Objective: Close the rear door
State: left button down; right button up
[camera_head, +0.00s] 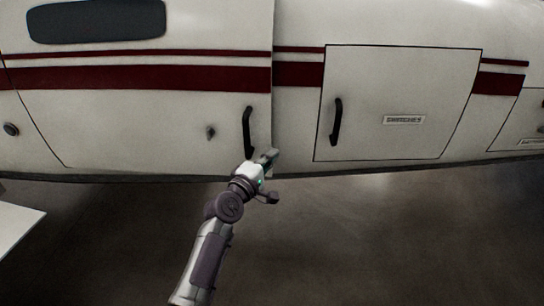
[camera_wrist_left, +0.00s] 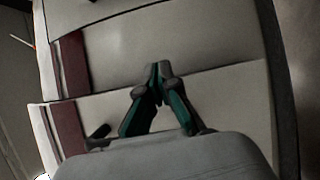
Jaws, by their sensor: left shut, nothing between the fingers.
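A large white door panel (camera_head: 140,115) with a dark window and red stripes fills the left of the head view. Its right edge stands a little off the body, since the stripes step there. A black handle (camera_head: 247,130) sits near that edge. My left gripper (camera_head: 271,158) is at the lower end of this edge, just below and right of the handle. Its green fingers (camera_wrist_left: 158,72) are shut and empty in the left wrist view, over the seam between two panels. I cannot tell whether they touch the door. My right gripper is out of view.
A smaller outlined hatch (camera_head: 400,100) with its own black handle (camera_head: 336,122) and a label lies to the right and looks flush. A pale flat surface (camera_head: 18,222) is at the lower left. The grey floor (camera_head: 400,235) below the body looks clear.

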pick_arm(q)
jog(key=shift+s+a, duration=0.1)
jog(key=shift+s, duration=0.05)
jog(key=v, duration=1.2)
jog(key=s+a+f+m+g+y, duration=0.1)
jog(key=s+a+f+g+y, duration=0.1)
jog(key=f, duration=1)
jog(key=s+a+f+m+g+y, duration=0.1)
jog(key=f+m+g+y, duration=0.1)
jog(key=f, duration=1)
jog(key=s+a+f+m+g+y, duration=0.1)
jog(key=s+a+f+m+g, duration=0.1)
jog(key=s+f, duration=0.45)
jog(key=s+a+f+m+g+y, duration=0.15)
jog(key=s+f, duration=0.25)
jog(key=f, duration=0.6)
jog(key=s+a+f+m+g+y, duration=0.1)
jog(key=s+a+f, duration=0.3)
jog(key=s, duration=0.8)
jog(key=s+a+f+m+g+y, duration=0.1)
jog(key=s+a+f+m+g, duration=0.2)
jog(key=s+f, duration=0.6)
jog(key=s+a+f+m+g+y, duration=0.1)
jog(key=s+a+f+m+g, duration=0.2)
jog(key=s, duration=1.4)
notch_tip(320, 180, down, 4)
jog(key=shift+a+f+m, duration=0.1)
jog(key=shift+a+m, duration=0.65)
jog(key=shift+a, duration=0.05)
